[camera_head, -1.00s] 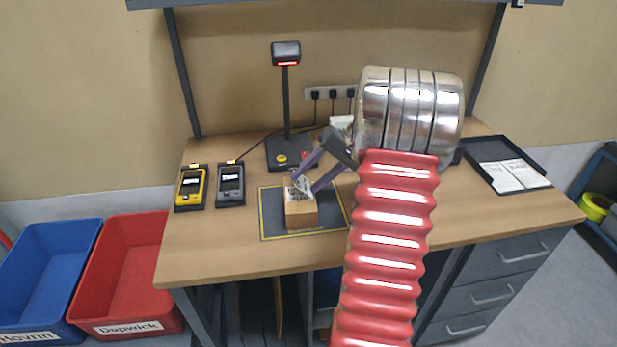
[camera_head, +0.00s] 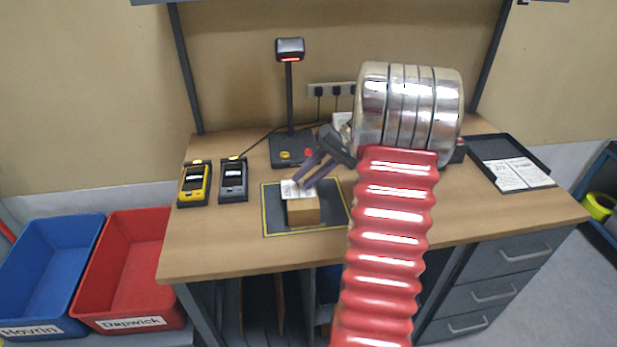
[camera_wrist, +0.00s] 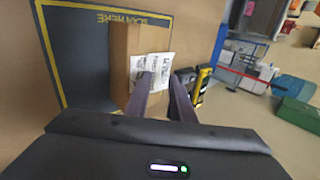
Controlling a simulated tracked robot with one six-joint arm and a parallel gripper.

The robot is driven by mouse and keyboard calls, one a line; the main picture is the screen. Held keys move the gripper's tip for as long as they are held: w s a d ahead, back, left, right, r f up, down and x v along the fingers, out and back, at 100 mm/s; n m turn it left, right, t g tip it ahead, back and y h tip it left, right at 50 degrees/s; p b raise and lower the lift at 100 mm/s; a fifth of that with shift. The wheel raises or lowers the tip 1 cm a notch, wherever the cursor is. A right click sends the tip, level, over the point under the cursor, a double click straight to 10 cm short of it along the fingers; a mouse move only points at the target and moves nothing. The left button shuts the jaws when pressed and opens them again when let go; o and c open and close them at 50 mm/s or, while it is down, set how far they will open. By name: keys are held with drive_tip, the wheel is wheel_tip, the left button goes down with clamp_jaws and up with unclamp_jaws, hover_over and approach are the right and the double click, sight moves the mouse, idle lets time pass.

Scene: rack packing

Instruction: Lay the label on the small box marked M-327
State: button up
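The small brown box (camera_head: 304,212) stands on the dark mat with a yellow border; I cannot read its marking. The white printed label (camera_head: 289,189) is at its top and juts past the box's left edge in the head view. In the wrist view the label (camera_wrist: 150,66) overlaps the box (camera_wrist: 119,60) and sticks out past its right edge. My gripper (camera_head: 304,184) is just over the label, its two purple fingers reaching down from the upper right. In the wrist view the fingertips (camera_wrist: 160,78) stand apart, with the label showing between and beyond them.
The mat (camera_head: 273,221) reads "SCAN HERE" in the wrist view. A yellow handheld device (camera_head: 194,185) and a grey one (camera_head: 233,180) stand left. A scanner stand (camera_head: 289,100) rises behind. A dark tray (camera_head: 487,148) with papers lies right. Blue (camera_head: 40,270) and red (camera_head: 125,265) bins stand left.

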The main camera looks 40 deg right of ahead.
drive_tip(key=shift+w+a, duration=0.4)
drive_tip(key=shift+a, duration=0.15)
drive_tip(key=o, duration=0.6)
drive_tip(key=shift+c, duration=0.2)
drive_tip(key=shift+s+d+r, duration=0.2)
drive_tip(key=shift+d+r, duration=0.05)
drive_tip(key=v, duration=1.3)
